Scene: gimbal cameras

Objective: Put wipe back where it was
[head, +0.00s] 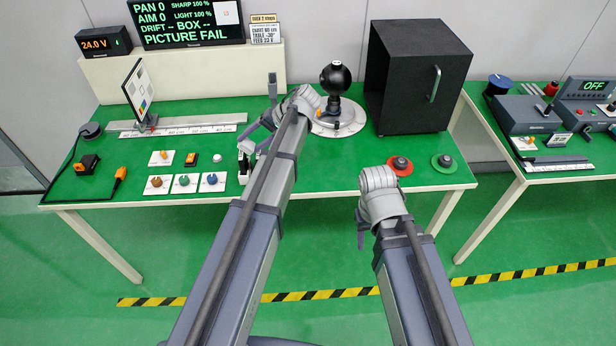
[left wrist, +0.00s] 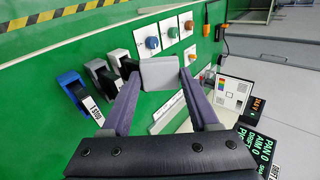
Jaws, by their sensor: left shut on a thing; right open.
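The wipe, seen as a flat light-grey pad (left wrist: 160,73), is between the fingertips of my left gripper (left wrist: 160,88) in the left wrist view. The left gripper is shut on it. In the head view this gripper (head: 262,122) is over the green table, just behind a small group of upright holders (head: 245,158). I cannot clearly make out the pad there. In the left wrist view, a blue holder (left wrist: 76,92) and black and white ones stand left of the pad. My right gripper (head: 362,232) is open, in front of the table edge; its fingertips are mostly hidden.
Cards with coloured knobs (head: 183,182) lie left of the holders. A black sphere on a round base (head: 335,78) and a black box (head: 415,75) stand behind and right. Red (head: 399,166) and green (head: 444,162) discs lie near the front edge. A second table (head: 560,165) stands at right.

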